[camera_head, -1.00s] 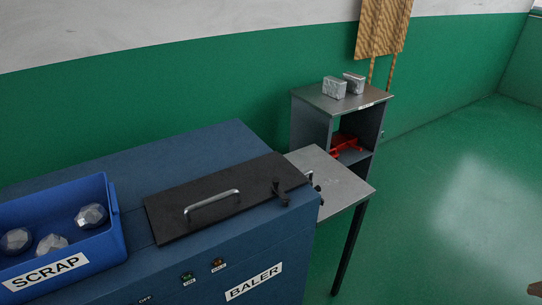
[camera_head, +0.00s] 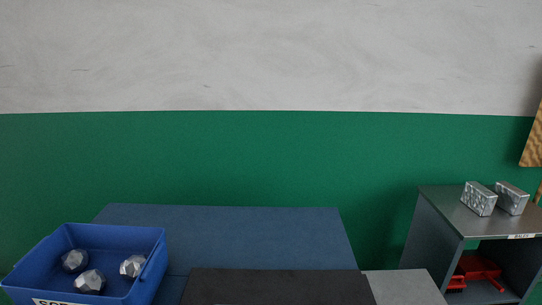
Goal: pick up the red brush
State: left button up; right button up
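A red object (camera_head: 479,268) sits inside the open shelf of the grey cabinet (camera_head: 433,225) at the lower right. It is partly hidden by the cabinet's top and side, and I cannot tell for sure that it is the red brush. Neither of my grippers shows in the head view.
A blue scrap bin (camera_head: 152,250) with silver foil balls stands at the lower left on the blue baler (camera_head: 240,225). The baler's black lid (camera_head: 280,288) is beside a grey side table (camera_head: 405,288). Two silver blocks (camera_head: 479,198) rest on the cabinet.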

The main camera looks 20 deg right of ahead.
aim_at(456, 282)
jog(key=l, duration=1.05)
jog(key=i+l, duration=0.15)
jog(key=l, duration=1.9)
